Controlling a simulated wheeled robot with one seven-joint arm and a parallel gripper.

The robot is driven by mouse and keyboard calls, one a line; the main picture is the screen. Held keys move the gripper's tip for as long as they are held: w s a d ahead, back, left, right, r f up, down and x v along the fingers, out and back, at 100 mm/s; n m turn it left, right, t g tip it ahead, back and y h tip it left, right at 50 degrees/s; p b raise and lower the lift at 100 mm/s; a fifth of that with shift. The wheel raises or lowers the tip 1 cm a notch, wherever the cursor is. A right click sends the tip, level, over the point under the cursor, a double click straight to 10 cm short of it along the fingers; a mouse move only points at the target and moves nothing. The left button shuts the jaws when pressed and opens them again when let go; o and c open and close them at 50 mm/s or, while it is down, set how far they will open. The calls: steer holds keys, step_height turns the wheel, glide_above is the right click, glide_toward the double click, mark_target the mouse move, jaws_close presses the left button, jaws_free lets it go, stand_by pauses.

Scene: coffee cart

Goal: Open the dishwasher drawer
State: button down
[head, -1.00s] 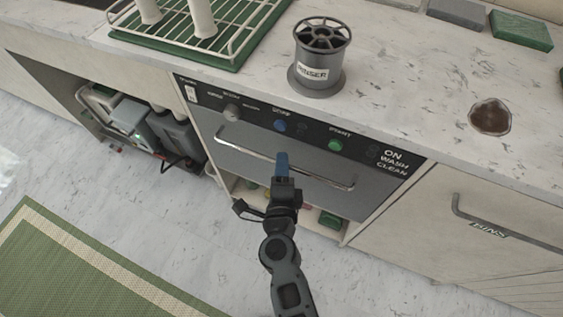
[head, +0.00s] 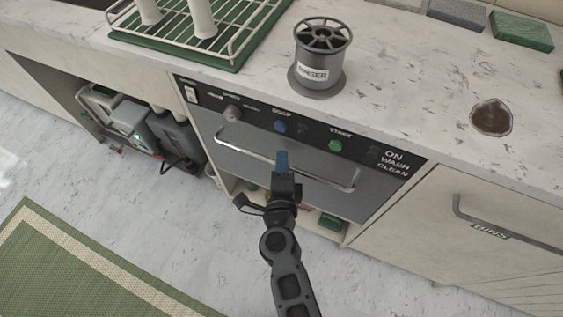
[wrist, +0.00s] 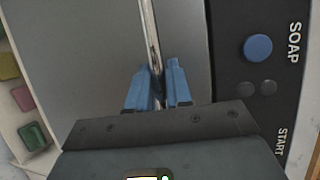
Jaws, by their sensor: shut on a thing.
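The dishwasher drawer (head: 240,155) is a grey metal front under the counter, with a dark control panel above it and a long silver bar handle (head: 235,139) across it. The drawer front looks flush under the panel. My gripper (head: 282,160) is at the middle of the handle, its blue fingers at the bar. In the wrist view, the blue fingers of my gripper (wrist: 158,88) lie on either side of the handle (wrist: 151,40) and are shut on it. The exact contact at the fingertips is partly hidden.
The panel has a blue soap button (head: 280,127) and a green start button (head: 336,146). An open shelf below the drawer holds coloured items. Floor in front is clear, with a green mat (head: 90,270) at left.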

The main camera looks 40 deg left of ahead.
steer(key=shift+s, duration=0.1)
stand_by(0.3)
steer(key=s+d, duration=0.4)
steer(key=s, duration=1.3)
steer(key=s+d+b, duration=0.1)
steer(key=s+d, duration=0.3)
steer(key=s, duration=1.3)
steer(key=shift+d, duration=0.1)
steer(key=c, duration=1.1)
jaws_free()
steer(key=shift+b+v, duration=0.65)
steer(key=shift+v, duration=3.25)
